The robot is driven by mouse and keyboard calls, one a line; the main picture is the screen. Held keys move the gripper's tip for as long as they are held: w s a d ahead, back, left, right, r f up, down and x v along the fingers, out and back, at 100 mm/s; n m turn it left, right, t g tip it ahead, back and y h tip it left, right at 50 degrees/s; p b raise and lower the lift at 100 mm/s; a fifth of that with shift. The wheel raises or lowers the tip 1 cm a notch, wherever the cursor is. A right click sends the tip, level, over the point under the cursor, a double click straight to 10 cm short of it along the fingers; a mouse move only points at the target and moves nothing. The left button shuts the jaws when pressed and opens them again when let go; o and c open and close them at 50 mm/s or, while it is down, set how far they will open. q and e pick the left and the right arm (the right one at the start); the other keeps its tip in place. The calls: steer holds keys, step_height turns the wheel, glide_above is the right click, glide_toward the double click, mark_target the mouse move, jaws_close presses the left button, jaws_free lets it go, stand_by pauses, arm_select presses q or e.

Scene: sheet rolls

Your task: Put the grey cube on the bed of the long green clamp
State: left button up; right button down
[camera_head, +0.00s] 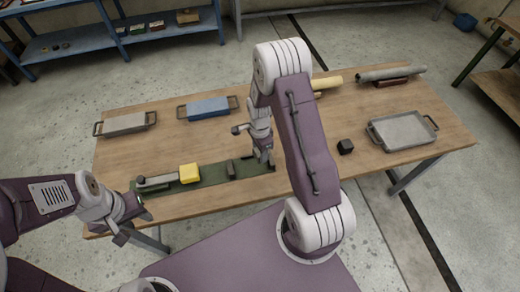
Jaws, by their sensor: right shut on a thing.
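The long green clamp (209,184) lies near the table's front edge. A grey bar is at its left end, a yellow block (189,173) sits on its bed, and a small grey upright block (230,168) stands further right on it. My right gripper (264,158) points down at the clamp's right end. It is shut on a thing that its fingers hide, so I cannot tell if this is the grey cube. A very dark cube (345,147) stands on the table to the right. My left gripper (135,229) looks open and empty, at the table's front left edge.
A grey tray (400,131) lies at the right. A grey-topped tray (124,123) and a blue-topped tray (208,107) lie at the back left. A grey roll (391,73) and a cream roll (328,82) are at the back. My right arm hides the table's middle.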

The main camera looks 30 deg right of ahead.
steer(key=m, duration=0.1)
steer(key=d+m, duration=0.1)
steer(key=shift+w+r+m, duration=0.3)
steer(key=shift+w+m, duration=0.1)
step_height(320, 180, down, 7)
steer(key=b, duration=0.6)
steer(key=shift+f+b, duration=0.45)
steer(key=shift+f, duration=0.1)
steer(key=c, duration=0.7)
jaws_free()
steer(key=shift+o, duration=0.3)
steer(key=shift+r, duration=0.15)
steer(key=shift+w, duration=0.1)
